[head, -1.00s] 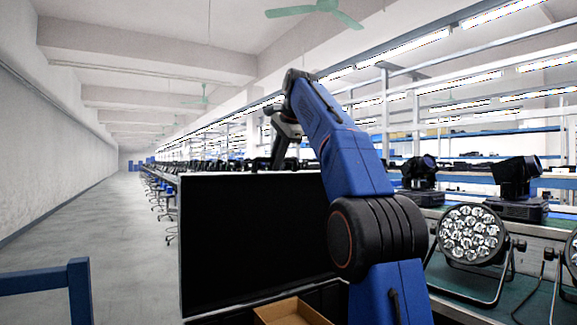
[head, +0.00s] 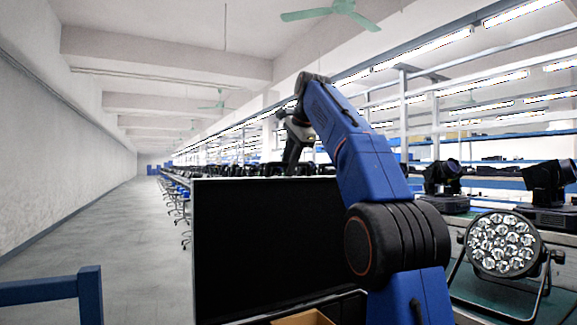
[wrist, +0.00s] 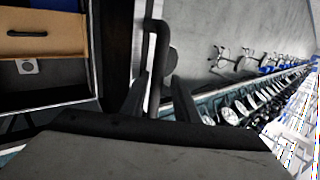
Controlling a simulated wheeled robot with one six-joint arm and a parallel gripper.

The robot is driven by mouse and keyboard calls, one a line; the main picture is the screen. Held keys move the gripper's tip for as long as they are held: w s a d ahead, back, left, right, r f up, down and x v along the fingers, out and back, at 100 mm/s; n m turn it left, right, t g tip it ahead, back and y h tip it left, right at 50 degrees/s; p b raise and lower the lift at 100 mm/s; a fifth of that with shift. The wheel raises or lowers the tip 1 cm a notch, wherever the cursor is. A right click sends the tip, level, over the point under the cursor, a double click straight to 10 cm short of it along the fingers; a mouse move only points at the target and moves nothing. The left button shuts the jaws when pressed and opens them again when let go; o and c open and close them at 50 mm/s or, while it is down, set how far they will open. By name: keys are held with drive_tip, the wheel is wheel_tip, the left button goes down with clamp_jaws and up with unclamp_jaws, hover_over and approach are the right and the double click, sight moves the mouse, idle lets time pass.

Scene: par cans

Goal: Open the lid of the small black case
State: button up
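A black panel with a thin silver edge (head: 265,250) stands upright in the head view; it looks like part of the black case, perhaps its lid, but I cannot tell. My gripper (head: 292,165) hangs over its top edge, fingers pointing down. In the wrist view the two dark fingers of my gripper (wrist: 159,85) are apart. A black bar handle (wrist: 156,50) runs between them in the picture; I see no clear contact with it. At left in the wrist view is a dark, metal-edged case interior (wrist: 60,85).
A wooden drawer front (wrist: 40,40) with a black handle is inside the case; a wooden part also shows in the head view (head: 303,318). A round multi-lens lamp (head: 502,245) stands on the bench at right. A blue rail (head: 45,292) is at lower left. The aisle floor (head: 130,245) is clear.

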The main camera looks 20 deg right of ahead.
drive_tip(key=shift+w+f, duration=0.1)
drive_tip(key=shift+f, duration=0.1)
drive_tip(key=v, duration=0.7)
drive_tip(key=shift+s+r, duration=0.25)
drive_tip(key=shift+r, duration=0.05)
idle(0.4)
